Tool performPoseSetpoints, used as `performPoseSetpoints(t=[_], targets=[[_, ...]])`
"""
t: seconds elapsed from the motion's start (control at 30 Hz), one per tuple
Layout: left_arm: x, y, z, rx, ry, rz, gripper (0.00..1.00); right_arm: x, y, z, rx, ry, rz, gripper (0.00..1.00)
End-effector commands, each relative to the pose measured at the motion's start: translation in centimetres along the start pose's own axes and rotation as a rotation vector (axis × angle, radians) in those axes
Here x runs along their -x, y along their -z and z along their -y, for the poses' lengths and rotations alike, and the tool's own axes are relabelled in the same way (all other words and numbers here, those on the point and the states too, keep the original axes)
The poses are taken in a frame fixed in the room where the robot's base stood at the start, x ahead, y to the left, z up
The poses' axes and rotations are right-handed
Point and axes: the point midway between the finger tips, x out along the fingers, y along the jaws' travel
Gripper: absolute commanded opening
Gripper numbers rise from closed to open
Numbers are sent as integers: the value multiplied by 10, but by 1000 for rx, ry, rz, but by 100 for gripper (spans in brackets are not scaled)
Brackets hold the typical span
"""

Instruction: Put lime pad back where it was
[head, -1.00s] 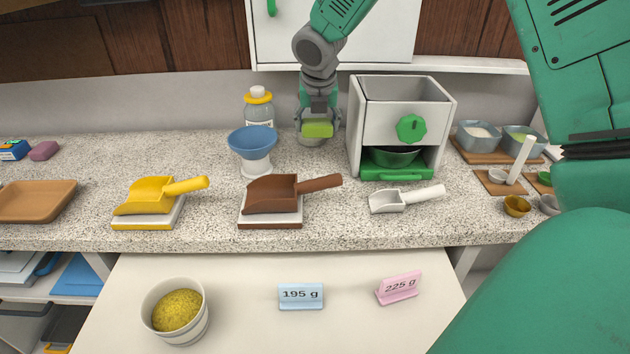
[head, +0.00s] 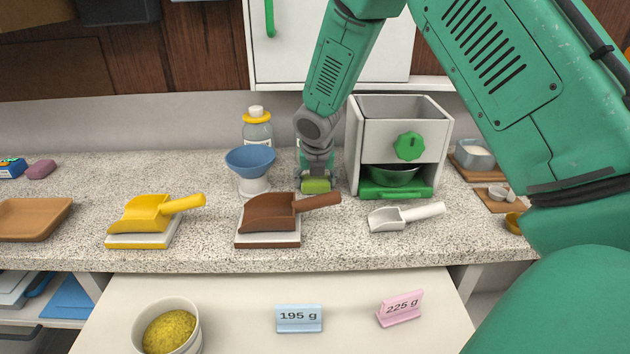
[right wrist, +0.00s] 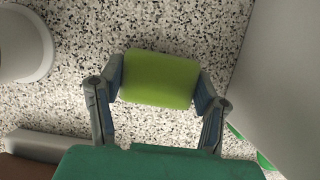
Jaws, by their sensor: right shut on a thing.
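The lime pad (head: 316,186) is a small yellow-green block at the back of the speckled counter, between the blue funnel and the white box with the green knob. My right gripper (head: 316,179) points down and is shut on the lime pad. In the right wrist view the lime pad (right wrist: 159,79) sits between the two fingers of the right gripper (right wrist: 160,85), above the speckled surface. I cannot tell whether the pad touches the counter. My left gripper is not in view.
A blue funnel (head: 250,160) on a white stand is left of the gripper. The white box (head: 381,130) with a green knob stands close on the right. A brown scoop (head: 268,214) and a white scoop (head: 387,219) lie in front. A capped bottle (head: 257,130) stands behind.

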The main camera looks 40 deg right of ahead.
Motion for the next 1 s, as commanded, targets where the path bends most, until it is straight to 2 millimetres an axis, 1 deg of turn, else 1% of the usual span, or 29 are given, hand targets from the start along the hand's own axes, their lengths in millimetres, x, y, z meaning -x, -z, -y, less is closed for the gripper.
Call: performPoseSetpoints(t=[0.03,0.07,0.1,0.13,0.37,0.47,0.57,0.8,0.9,1.0], targets=[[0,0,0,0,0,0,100,0,0,0,0,0,0,31],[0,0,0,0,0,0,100,0,0,0,0,0,0,62],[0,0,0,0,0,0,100,0,0,0,0,0,0,76],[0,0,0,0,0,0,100,0,0,0,0,0,0,79],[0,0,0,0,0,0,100,0,0,0,0,0,0,79],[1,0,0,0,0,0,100,5,-1,0,0,-1,1,79],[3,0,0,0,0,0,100,18,-2,0,0,-2,2,79],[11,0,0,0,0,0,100,70,-2,0,-2,-3,4,79],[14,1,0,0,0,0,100,89,-2,-1,-1,-2,3,79],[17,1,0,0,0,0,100,104,-2,-1,0,-2,2,79]])
